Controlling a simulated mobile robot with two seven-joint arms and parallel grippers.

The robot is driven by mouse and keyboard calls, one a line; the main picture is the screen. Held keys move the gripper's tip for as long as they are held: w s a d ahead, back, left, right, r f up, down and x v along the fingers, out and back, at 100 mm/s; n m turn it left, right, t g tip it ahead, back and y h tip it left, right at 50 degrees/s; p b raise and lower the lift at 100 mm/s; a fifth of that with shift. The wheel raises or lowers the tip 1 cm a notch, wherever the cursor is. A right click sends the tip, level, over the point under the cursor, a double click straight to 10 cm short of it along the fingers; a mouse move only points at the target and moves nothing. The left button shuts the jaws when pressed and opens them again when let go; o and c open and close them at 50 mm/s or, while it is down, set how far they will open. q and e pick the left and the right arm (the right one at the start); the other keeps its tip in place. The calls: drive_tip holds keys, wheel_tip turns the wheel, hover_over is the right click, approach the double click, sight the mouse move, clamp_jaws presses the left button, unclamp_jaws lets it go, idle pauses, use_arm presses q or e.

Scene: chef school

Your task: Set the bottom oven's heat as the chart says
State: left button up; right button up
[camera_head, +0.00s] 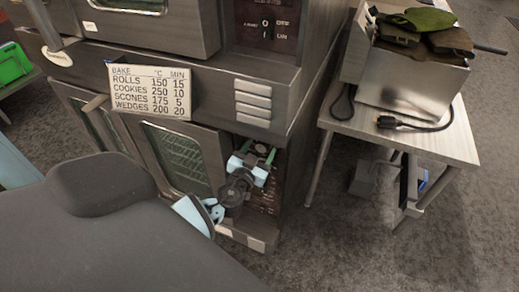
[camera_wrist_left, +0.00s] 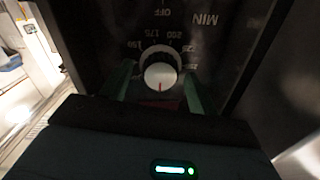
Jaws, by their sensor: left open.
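The bottom oven (camera_head: 172,155) has a glass door, with a dark control panel (camera_head: 266,195) on its right. The chart (camera_head: 152,92) lists rolls 150 °C, cookies 250, scones 175 and wedges 200. My left gripper (camera_head: 258,151) is at the panel and hides part of it. In the left wrist view the heat knob (camera_wrist_left: 160,76) has a pale face with a red mark toward the bottom of the picture. Upside-down numbers, including 150, 175 and 200, ring its upper side. My open left fingers (camera_wrist_left: 157,88) stand on either side of it; contact is unclear. My right gripper is out of view.
The upper oven (camera_head: 150,30) with its own panel (camera_head: 266,22) is above. A metal side table (camera_head: 440,145) with a steel container (camera_head: 410,85) and a black cable stands to the right. Grey floor (camera_head: 330,235) is open in front.

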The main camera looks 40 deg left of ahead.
use_arm(q)
drive_tip(key=c, duration=1)
drive_tip(key=shift+o, duration=0.2)
